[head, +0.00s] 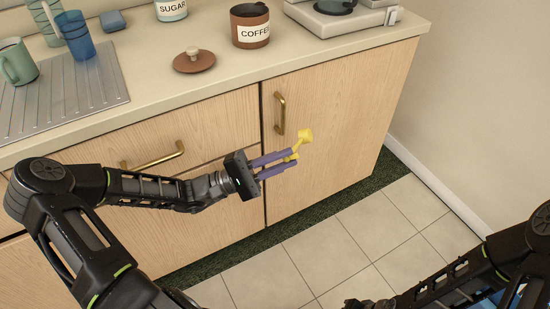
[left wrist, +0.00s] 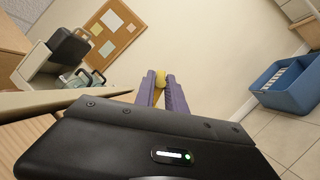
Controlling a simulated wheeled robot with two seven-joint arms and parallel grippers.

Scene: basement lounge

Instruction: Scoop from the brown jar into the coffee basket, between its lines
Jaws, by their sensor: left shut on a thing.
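The brown jar (head: 249,26), labelled COFFEE, stands open on the counter with dark contents inside. Its brown lid (head: 194,61) with a pale knob lies on the counter to the left. My left gripper (head: 293,160) is shut on a yellow scoop (head: 305,136), in front of the cabinet doors and below the counter edge. The scoop also shows between the purple fingers in the left wrist view (left wrist: 160,77). I cannot tell whether the scoop holds anything. The coffee basket is not clearly seen; part of a coffee machine (head: 335,14) shows at the top edge. My right gripper's fingers are not in view.
A SUGAR jar (head: 171,9), a blue glass (head: 76,36) and a green mug (head: 17,62) stand on the counter (head: 150,95). Door handles (head: 280,113) stick out near my left gripper. A blue bin (left wrist: 285,84) stands on the floor.

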